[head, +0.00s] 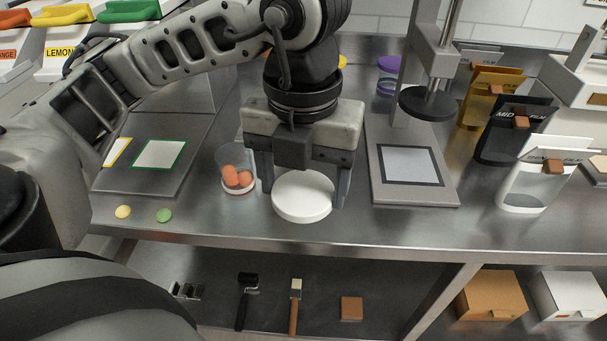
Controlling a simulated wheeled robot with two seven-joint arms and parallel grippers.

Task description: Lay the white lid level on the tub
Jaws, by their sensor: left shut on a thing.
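The white lid (302,198) is a round disc with a smooth top, and it looks about level. My left gripper (305,195) points down from above, with one finger on each side of the lid, shut on it. A clear tub (236,160) with several orange balls in it stands upright on the steel counter, just left of the lid and apart from it. The gripper body partly covers the tub's right side. I cannot tell how far above the counter the lid is. My right gripper is not in view.
A press stand with a grey base plate (450,190) is right of the lid. Several pouches, one white (535,185), stand farther right. A metal plate with a green-framed square (160,154) is at left. Yellow (123,211) and green (164,215) sweets lie near the front edge.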

